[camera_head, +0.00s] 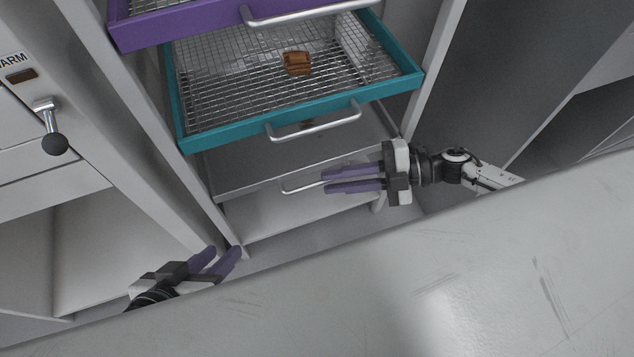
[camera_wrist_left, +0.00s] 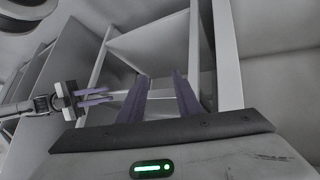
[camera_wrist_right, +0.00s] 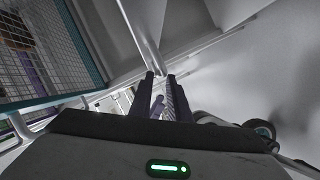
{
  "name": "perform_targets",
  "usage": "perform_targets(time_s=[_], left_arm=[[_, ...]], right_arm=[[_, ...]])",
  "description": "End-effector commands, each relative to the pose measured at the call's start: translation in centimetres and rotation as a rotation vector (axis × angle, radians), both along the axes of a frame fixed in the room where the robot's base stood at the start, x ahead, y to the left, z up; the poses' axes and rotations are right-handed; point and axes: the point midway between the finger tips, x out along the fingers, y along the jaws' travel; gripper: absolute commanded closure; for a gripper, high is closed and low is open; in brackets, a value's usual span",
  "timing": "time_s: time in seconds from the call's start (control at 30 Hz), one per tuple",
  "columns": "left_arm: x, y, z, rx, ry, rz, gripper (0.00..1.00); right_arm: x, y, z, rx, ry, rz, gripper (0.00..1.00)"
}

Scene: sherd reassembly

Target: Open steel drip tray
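The steel drip tray (camera_head: 245,170) is a flat grey tray low in the rack, under the teal drawer. Its front edge lies near the rack's front posts; I cannot tell exactly how far out it is. Its thin bar handle (camera_head: 300,189) is partly hidden by my right gripper (camera_head: 325,180). That gripper's purple fingers are parallel with a gap between them and overlap the handle's right part; contact is unclear. In the right wrist view a pale bar (camera_wrist_right: 148,52) runs towards the fingertips. My left gripper (camera_head: 225,258) is open and empty, low by the rack's left post.
The teal mesh drawer (camera_head: 235,132) is pulled out above the tray and holds a brown sherd (camera_head: 297,62). A purple drawer (camera_head: 180,22) is above it. A cabinet with a black-knobbed lever (camera_head: 54,143) stands left. A grey surface (camera_head: 400,290) fills the foreground.

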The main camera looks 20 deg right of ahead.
Motion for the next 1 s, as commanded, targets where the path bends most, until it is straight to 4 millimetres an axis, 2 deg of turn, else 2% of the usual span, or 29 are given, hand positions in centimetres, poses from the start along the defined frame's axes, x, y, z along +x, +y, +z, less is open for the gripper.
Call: perform_targets(time_s=[0.1,0.3,0.63,0.73,1.0], left_arm=[[0.1,-0.3,0.1,-0.016,-0.011,0.0,0.69],[0.2,-0.5,0.5,-0.033,-0.022,0.0,0.69],[0.3,-0.6,0.7,-0.037,-0.026,0.001,0.69],[0.3,-0.6,0.7,-0.037,-0.026,0.001,0.69],[0.3,-0.6,0.7,-0.036,-0.026,0.001,0.69]], right_arm=[[0.6,2.0,-0.5,0.002,-0.002,0.0,0.84],[1.2,3.9,-1.0,0.001,0.001,-0.001,0.84],[1.3,4.3,-1.0,0.001,0.001,-0.002,0.84],[1.3,4.3,-1.0,0.001,0.001,-0.002,0.99],[1.3,4.2,-1.0,0.001,0.001,-0.002,1.0]])
